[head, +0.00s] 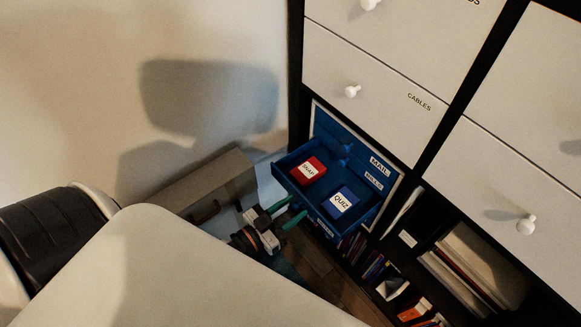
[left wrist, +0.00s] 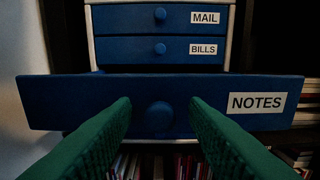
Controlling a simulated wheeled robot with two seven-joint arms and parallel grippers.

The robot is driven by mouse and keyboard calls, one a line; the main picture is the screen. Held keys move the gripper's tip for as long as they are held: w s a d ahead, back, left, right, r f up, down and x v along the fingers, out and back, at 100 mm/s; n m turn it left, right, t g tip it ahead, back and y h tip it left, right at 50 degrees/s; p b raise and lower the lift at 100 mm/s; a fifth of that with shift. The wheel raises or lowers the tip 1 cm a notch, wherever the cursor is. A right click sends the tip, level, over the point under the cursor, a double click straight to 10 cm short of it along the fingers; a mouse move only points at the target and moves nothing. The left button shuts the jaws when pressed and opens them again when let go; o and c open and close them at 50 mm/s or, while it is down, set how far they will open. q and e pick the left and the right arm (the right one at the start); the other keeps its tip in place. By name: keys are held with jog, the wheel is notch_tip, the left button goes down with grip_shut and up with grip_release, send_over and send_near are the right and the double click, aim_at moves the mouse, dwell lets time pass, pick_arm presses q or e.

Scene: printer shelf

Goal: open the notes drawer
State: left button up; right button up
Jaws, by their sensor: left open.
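The notes drawer (head: 299,194) is blue and stands pulled out of a small blue drawer unit in the head view. A red box marked SNAP (head: 308,170) and a blue box marked QUIZ (head: 343,202) lie in it. In the left wrist view its front (left wrist: 60,101) carries a NOTES label (left wrist: 257,102) and a round blue knob (left wrist: 159,115). My left gripper (head: 287,212) is open in front of the drawer. Its green fingers (left wrist: 160,112) show on either side of the knob, with gaps to both sides. My right gripper is not in view.
The shut MAIL drawer (left wrist: 125,19) and BILLS drawer (left wrist: 125,50) are above the notes drawer. White shelf drawers, one marked CABLES (head: 385,85), are above the unit. Books (head: 375,268) stand below.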

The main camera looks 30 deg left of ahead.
pick_arm(q)
jog(key=shift+s+a, duration=0.1)
jog(key=shift+s, duration=0.25)
jog(key=p+v, duration=0.1)
jog(key=v, duration=1)
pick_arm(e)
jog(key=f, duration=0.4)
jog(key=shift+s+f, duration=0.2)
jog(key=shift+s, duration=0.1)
pick_arm(q)
jog(key=shift+s, duration=0.1)
